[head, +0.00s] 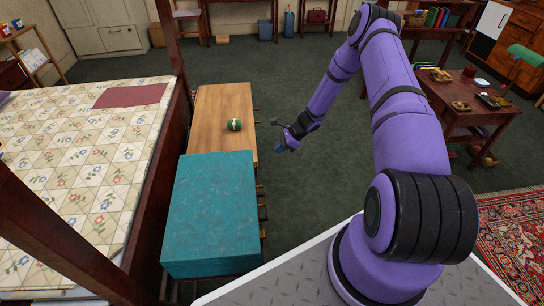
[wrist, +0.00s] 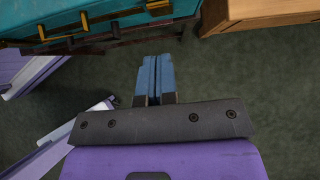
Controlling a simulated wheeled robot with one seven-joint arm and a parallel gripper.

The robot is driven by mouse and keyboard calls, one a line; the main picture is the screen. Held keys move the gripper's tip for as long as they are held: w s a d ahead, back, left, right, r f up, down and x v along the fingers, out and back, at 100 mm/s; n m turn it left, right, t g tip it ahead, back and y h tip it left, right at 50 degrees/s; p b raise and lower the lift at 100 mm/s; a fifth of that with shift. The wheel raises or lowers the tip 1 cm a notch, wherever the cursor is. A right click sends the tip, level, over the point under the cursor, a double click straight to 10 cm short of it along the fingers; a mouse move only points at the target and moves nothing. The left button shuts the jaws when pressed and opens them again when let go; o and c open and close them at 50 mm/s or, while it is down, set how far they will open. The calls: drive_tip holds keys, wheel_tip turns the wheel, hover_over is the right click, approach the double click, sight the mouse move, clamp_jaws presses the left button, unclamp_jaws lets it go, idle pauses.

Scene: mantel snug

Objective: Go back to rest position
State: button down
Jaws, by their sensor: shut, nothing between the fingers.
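My gripper (head: 283,143) hangs at the end of my purple arm, over the green carpet to the right of the wooden bench. In the wrist view its blue fingers (wrist: 154,78) are together, with nothing between them and carpet beneath. A small dark green round object with a pale band (head: 235,124) sits on the wooden bench top (head: 215,102), to the left of my gripper and apart from it.
A teal box (head: 211,212) stands at the near end of the bench, with a bed (head: 80,150) to the left. A side table (head: 470,110) with small items is at the right, near a patterned rug (head: 520,235). Carpet beyond my gripper is clear.

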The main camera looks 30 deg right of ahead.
drive_tip(key=shift+v, duration=2.1)
drive_tip(key=a+r+n+h, duration=0.1)
drive_tip(key=a+r+n, duration=0.15)
drive_tip(key=r, duration=0.75)
drive_tip(key=a+r+n, duration=0.2)
drive_tip(key=r+n, duration=0.2)
drive_tip(key=r, duration=0.6)
drive_tip(key=s+a+r+n+g+h, duration=0.1)
drive_tip(key=s+a+r+n, duration=0.25)
drive_tip(key=r, duration=0.65)
drive_tip(key=s+a+r+n+h, duration=0.2)
drive_tip(key=s+r+n, duration=0.15)
drive_tip(key=r, duration=0.55)
drive_tip(key=s+a+r+n+t+h, duration=0.15)
drive_tip(key=s+a+r+n, duration=0.3)
drive_tip(key=s+r, duration=0.85)
drive_tip(key=s+r+n+t+h, duration=0.1)
drive_tip(key=s+n, duration=0.1)
drive_tip(key=s, duration=0.6)
drive_tip(key=s+r+n+h, duration=0.1)
drive_tip(key=s+r+n, duration=0.1)
drive_tip(key=s, duration=0.7)
drive_tip(key=shift+s+a+t, duration=0.2)
drive_tip(key=shift+s+t, duration=0.05)
drive_tip(key=shift+t, duration=0.1)
